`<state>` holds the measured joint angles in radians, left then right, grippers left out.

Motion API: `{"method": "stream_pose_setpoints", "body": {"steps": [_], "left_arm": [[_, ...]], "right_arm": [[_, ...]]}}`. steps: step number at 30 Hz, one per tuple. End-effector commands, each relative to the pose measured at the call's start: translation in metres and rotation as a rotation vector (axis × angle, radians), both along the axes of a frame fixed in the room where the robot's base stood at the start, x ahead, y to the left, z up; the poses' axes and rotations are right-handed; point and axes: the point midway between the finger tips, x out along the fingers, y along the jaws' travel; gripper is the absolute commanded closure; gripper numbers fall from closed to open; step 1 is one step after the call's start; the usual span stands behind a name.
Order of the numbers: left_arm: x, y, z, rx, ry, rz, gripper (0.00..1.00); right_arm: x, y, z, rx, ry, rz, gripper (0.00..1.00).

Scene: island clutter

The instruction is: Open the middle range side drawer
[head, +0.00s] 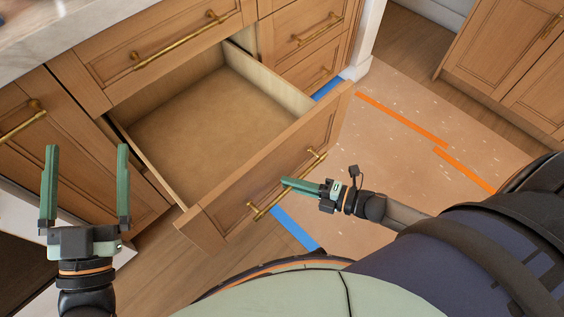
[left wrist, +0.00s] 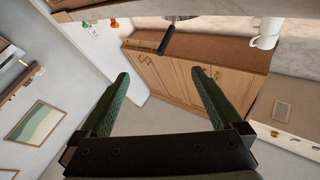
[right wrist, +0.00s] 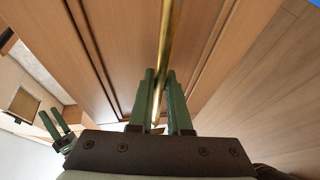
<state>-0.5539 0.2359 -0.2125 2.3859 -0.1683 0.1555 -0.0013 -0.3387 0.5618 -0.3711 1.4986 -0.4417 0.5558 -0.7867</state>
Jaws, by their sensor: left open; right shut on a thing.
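The middle drawer (head: 205,125) is pulled far out in the head view, and its inside is empty. Its wooden front panel (head: 240,190) carries a brass bar handle (head: 262,208). My right gripper (head: 290,184) is shut on that handle, which passes between its fingers. In the right wrist view the handle (right wrist: 171,40) runs up from between the fingers of my right gripper (right wrist: 160,100), in front of the drawer face. My left gripper (head: 86,170) is open and empty, left of the drawer and apart from it. It also shows open in the left wrist view (left wrist: 160,95).
A shut drawer with a brass handle (head: 178,45) is above the open one. More shut drawers (head: 310,40) stand to the right. A cabinet door (head: 60,150) is at the left. The floor (head: 400,140) at the right is clear, with orange tape strips (head: 400,118). Another cabinet (head: 515,65) is at the far right.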

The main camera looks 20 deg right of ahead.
Motion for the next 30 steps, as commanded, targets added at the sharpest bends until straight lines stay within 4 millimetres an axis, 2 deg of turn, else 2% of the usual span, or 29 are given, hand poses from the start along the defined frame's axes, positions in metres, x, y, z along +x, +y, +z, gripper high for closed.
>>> {"method": "stream_pose_setpoints", "body": {"steps": [6, 17, 18, 24, 26, 30], "left_arm": [[0.005, 0.001, -0.017, 0.001, 0.074, 0.011, 0.00], [0.006, 0.001, -0.019, 0.000, 0.082, 0.011, 0.00], [0.006, 0.001, -0.019, 0.001, 0.081, 0.011, 0.00], [0.006, 0.001, -0.019, 0.001, 0.080, 0.011, 0.00], [0.006, 0.001, -0.019, 0.001, 0.080, 0.011, 0.00], [0.006, 0.001, -0.018, 0.001, 0.080, 0.011, 0.00]], "right_arm": [[-0.011, -0.005, 0.001, 0.000, -0.002, -0.002, 1.00], [-0.012, -0.005, 0.000, 0.000, -0.002, -0.002, 1.00], [-0.012, -0.005, 0.000, 0.000, -0.002, -0.002, 0.82], [-0.012, -0.005, 0.000, 0.000, -0.001, -0.001, 0.59], [-0.012, -0.005, 0.000, 0.000, -0.001, -0.001, 0.54], [-0.012, -0.005, 0.000, 0.000, -0.001, -0.001, 0.54]]}}
